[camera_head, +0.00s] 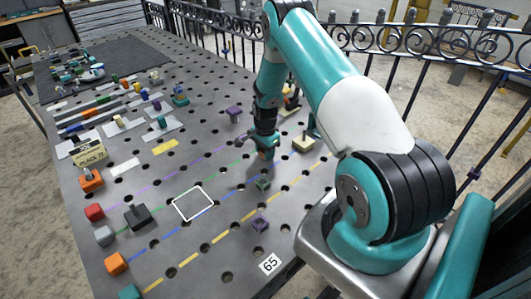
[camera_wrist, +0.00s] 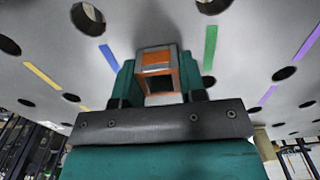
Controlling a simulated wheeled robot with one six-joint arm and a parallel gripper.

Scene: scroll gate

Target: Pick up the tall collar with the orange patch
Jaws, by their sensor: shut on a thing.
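My gripper (camera_head: 264,148) points down over the perforated grey table, right of its middle. In the wrist view its two teal fingers (camera_wrist: 157,78) are shut on the collar (camera_wrist: 142,72), one finger on each side. The collar is a grey, hollow square tube with an orange patch; its open end faces the wrist camera.
Another purple piece (camera_head: 234,112) is behind left, and a pale yellow block (camera_head: 303,144) is to the right. A white square outline (camera_head: 193,219) is empty. A black railing (camera_head: 430,42) borders the far side.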

